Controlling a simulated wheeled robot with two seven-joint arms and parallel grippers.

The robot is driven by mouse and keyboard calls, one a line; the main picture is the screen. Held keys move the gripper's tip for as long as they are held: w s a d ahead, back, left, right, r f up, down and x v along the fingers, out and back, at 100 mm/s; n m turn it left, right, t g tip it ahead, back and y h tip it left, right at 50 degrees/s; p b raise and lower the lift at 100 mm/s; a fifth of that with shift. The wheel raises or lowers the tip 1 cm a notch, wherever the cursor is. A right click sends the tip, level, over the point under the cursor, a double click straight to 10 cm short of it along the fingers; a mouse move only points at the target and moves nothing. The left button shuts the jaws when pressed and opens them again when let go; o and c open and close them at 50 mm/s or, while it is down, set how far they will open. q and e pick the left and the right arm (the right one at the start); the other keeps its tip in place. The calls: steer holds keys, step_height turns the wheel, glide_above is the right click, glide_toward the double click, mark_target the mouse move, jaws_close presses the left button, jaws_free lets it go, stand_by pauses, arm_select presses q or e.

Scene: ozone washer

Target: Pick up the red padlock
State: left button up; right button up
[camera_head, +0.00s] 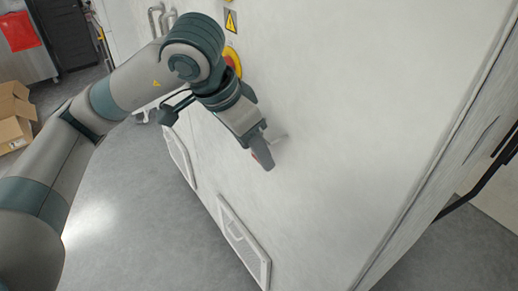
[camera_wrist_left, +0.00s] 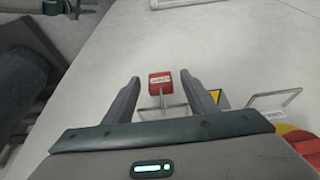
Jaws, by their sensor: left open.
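The red padlock (camera_wrist_left: 160,80) shows in the left wrist view, a small red block with a white label. A thin pale metal piece extends from it toward my gripper. My left gripper (camera_wrist_left: 160,85) is open, with one finger on each side of the padlock. I cannot tell whether either finger touches it. In the head view my left gripper (camera_head: 264,152) is close to the white cabinet face (camera_head: 350,110). It largely hides the padlock there; only a small reddish patch shows by the fingers. My right gripper is in neither view.
A yellow and red switch (camera_head: 232,62) and a yellow warning sign (camera_head: 231,21) are on the cabinet near my left wrist. Vent grilles (camera_head: 245,243) are lower on the cabinet. A cardboard box (camera_head: 14,115) stands at the far left. The grey floor (camera_head: 120,215) left of the cabinet is clear.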

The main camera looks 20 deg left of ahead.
arm_select(q)
steer(key=c, duration=1.2)
steer(key=shift+r, duration=0.15)
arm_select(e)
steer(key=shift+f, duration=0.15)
